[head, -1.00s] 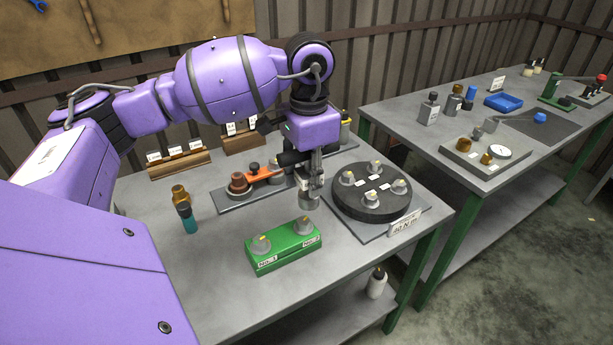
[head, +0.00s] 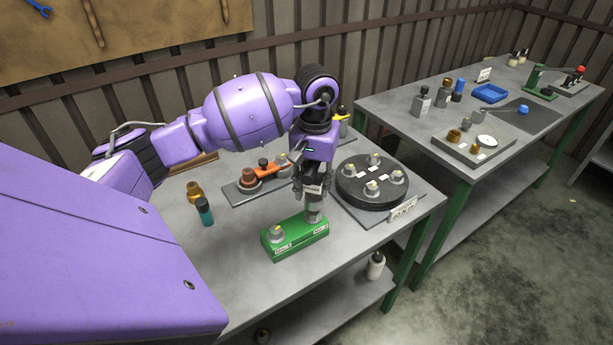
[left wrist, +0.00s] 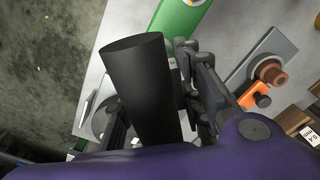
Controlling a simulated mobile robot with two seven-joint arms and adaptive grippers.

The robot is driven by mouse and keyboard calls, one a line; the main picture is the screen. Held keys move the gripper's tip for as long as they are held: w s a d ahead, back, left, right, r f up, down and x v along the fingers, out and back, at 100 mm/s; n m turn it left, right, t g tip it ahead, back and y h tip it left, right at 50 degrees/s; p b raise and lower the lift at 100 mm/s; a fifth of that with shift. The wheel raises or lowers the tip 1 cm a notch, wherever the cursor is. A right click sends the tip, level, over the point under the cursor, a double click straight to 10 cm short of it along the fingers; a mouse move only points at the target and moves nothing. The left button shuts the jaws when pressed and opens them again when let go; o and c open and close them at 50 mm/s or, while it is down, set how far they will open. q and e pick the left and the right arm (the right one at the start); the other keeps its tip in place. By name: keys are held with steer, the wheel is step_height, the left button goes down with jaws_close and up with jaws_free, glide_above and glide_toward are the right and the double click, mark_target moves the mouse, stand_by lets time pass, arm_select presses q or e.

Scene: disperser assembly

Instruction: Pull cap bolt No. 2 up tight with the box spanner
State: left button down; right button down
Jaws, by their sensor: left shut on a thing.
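My left gripper (head: 311,182) is shut on the box spanner (head: 314,212), a grey metal socket with a white label, pointing down. The spanner stands over the right end of the green block (head: 296,246), at the No. 2 place. Cap bolt No. 2 is hidden there; I cannot tell how far the socket is over it. Cap bolt No. 1 (head: 277,233) shows at the block's left end. In the left wrist view a black cylinder (left wrist: 140,90) covers the middle, with the green block (left wrist: 180,14) beyond it. My right gripper is not in view.
A round black fixture (head: 372,183) with several bolts stands right of the block. An orange-handled tool (head: 265,170) lies on a grey plate behind it. The table's front left is clear.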

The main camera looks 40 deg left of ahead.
mark_target(314, 196)
arm_select(q)
steer(key=shift+n, duration=0.6)
steer(key=n, duration=0.2)
steer(key=shift+f+n, duration=0.25)
steer(key=shift+n, duration=1.25)
steer(key=shift+f+n, duration=0.2)
steer(key=shift+n, duration=1.1)
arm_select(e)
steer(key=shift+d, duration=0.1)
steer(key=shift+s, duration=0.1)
arm_select(q)
steer(key=shift+f+b, duration=0.3)
steer(key=shift+f, duration=0.55)
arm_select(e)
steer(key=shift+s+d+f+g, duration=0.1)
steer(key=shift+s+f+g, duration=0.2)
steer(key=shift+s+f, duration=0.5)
arm_select(q)
steer(key=shift+f, duration=0.35)
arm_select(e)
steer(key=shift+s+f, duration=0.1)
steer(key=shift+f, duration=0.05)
